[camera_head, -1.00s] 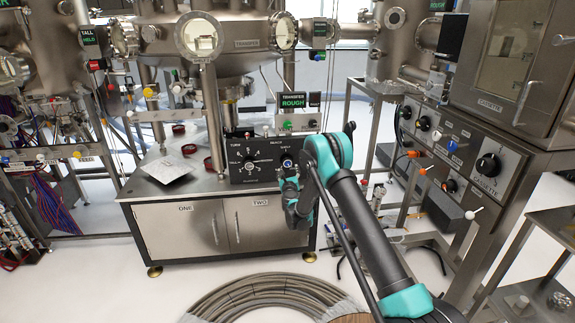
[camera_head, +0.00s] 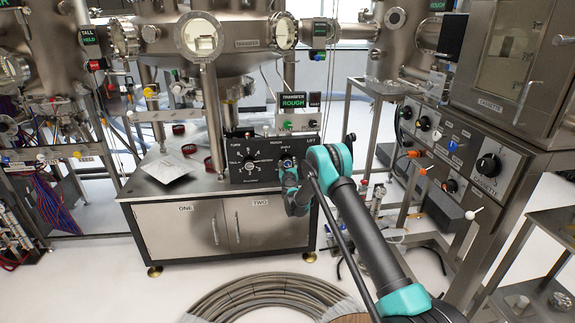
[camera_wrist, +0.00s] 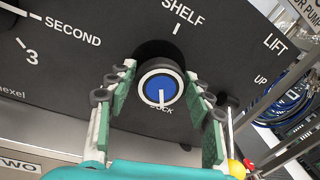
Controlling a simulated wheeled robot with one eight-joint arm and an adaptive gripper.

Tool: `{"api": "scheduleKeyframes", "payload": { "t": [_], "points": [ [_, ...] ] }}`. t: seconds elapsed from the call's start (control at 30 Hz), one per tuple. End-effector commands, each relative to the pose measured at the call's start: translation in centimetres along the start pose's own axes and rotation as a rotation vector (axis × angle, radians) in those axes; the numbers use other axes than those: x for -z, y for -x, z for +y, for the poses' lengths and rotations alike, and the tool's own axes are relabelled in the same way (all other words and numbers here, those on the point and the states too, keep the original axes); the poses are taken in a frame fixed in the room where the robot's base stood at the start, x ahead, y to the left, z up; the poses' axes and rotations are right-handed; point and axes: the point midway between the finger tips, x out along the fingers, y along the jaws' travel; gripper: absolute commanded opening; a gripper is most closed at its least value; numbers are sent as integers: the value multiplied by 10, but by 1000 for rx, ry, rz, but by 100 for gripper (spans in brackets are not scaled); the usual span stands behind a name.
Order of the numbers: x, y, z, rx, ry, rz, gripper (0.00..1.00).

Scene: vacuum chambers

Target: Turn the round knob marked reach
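A round knob with a blue face and dark rim (camera_wrist: 161,90) sits on a black panel (camera_wrist: 70,72). Its white pointer line points down at the word "DOCK", and "SHELF" is printed above it. In the head view, the word "REACH" is small above this side of the panel (camera_head: 250,177). My gripper (camera_wrist: 160,84) is open, with one green-padded finger on each side of the knob. I cannot tell whether either finger touches it. In the head view, my gripper (camera_head: 290,178) is at the panel's right part and partly hides the knob.
A larger dial (camera_head: 249,166) with several settings sits left of the knob. "LIFT" is printed at the panel's right. The panel stands on a steel cabinet (camera_head: 178,226) with a loose plate (camera_head: 167,170) on top. A coiled hose (camera_head: 250,297) lies on the floor.

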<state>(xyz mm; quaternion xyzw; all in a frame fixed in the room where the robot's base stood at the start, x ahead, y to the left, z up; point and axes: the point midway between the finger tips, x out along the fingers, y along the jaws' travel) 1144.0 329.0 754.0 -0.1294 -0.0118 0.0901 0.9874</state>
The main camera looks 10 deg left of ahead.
Motion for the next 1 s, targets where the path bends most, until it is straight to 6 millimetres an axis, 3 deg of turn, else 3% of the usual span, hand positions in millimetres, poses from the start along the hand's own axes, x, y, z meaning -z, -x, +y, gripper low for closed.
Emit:
{"api": "scheduleKeyframes", "payload": {
  "t": [0.03, 0.27, 0.67, 1.0],
  "points": [
    [0, 0, 0, 0, 0, 0, 41],
    [0, 0, 0, 0, 0, 0, 14],
    [0, 0, -1, 3, 88, -8, 14],
    [0, 0, -1, 10, 363, -34, 14]
  ]
}}
